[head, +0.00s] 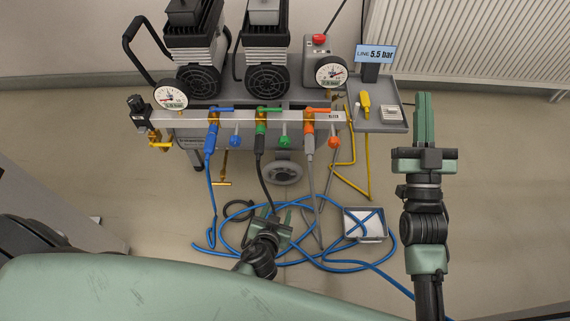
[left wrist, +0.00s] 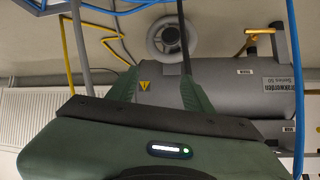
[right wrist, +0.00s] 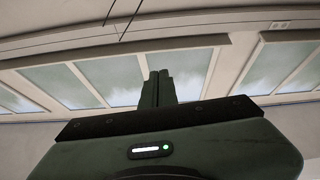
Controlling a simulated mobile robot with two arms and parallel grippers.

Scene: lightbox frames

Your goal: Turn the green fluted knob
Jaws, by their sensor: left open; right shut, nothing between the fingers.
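The green knob (head: 285,141) hangs below the manifold bar, between a blue knob (head: 236,141) and an orange-red knob (head: 333,142); its fluting is too small to make out. A green lever (head: 266,110) sits on the bar above and to its left. My left gripper (head: 271,213) is open, below the knob and apart from it. In the left wrist view its fingers (left wrist: 163,92) are spread, with a dark hose (left wrist: 184,40) passing in line with the gap. My right gripper (head: 424,95) is shut and empty, right of the tray; it also shows in the right wrist view (right wrist: 158,75).
Blue hose (head: 320,263) loops over the floor around my left gripper. A small grey bin (head: 379,235) stands there. A grey tray (head: 393,126) juts out at the manifold's right. A tank (left wrist: 235,85) with a caster wheel (left wrist: 165,37) lies ahead. Floor at far right is clear.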

